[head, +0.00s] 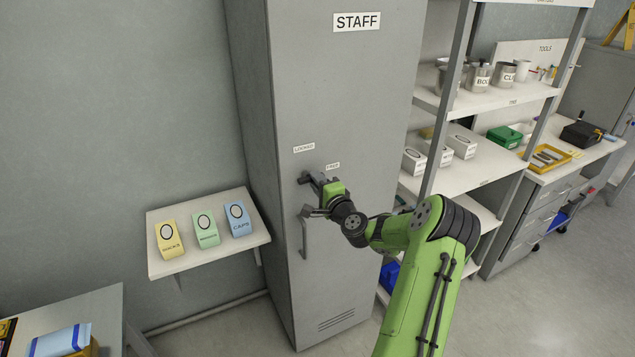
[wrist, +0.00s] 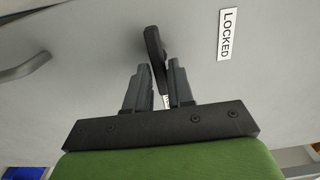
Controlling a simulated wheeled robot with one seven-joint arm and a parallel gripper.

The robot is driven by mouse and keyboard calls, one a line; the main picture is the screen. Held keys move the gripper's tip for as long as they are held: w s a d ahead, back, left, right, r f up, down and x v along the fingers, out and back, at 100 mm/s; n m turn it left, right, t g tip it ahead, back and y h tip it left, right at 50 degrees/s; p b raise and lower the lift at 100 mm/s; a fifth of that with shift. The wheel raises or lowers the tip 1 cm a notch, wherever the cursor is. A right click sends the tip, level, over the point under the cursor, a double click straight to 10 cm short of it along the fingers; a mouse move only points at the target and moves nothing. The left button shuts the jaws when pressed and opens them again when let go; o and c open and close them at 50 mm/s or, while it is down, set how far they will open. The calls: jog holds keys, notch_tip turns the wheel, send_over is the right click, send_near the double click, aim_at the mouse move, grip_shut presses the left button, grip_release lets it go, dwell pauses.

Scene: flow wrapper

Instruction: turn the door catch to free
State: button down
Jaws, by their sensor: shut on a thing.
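The door catch (wrist: 152,45) is a dark lever on the grey cabinet door. Its free end lies between the fingers of my gripper (wrist: 163,90), which is shut on it. In the head view my gripper (head: 318,194) is at the door and covers much of the catch. The LOCKED label (head: 304,148) is above the catch and the FREE label (head: 332,166) is to its upper right. The LOCKED label also shows in the wrist view (wrist: 228,35). The lever looks roughly sideways on the door; its exact angle is partly hidden.
A door handle (head: 303,238) is below the catch. A wall shelf (head: 160,268) with yellow, green and blue boxes is on the left. An open shelf rack (head: 480,178) with boxes and pots stands close on the right. Bare floor shows at the lower right.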

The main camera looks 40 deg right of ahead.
jog(key=c, duration=1)
grip_release()
jog(key=shift+s, duration=0.1)
jog(key=b+v, duration=0.4)
jog(key=v, duration=1.1)
jog(key=shift+s+a, duration=0.2)
jog(key=shift+s, duration=0.1)
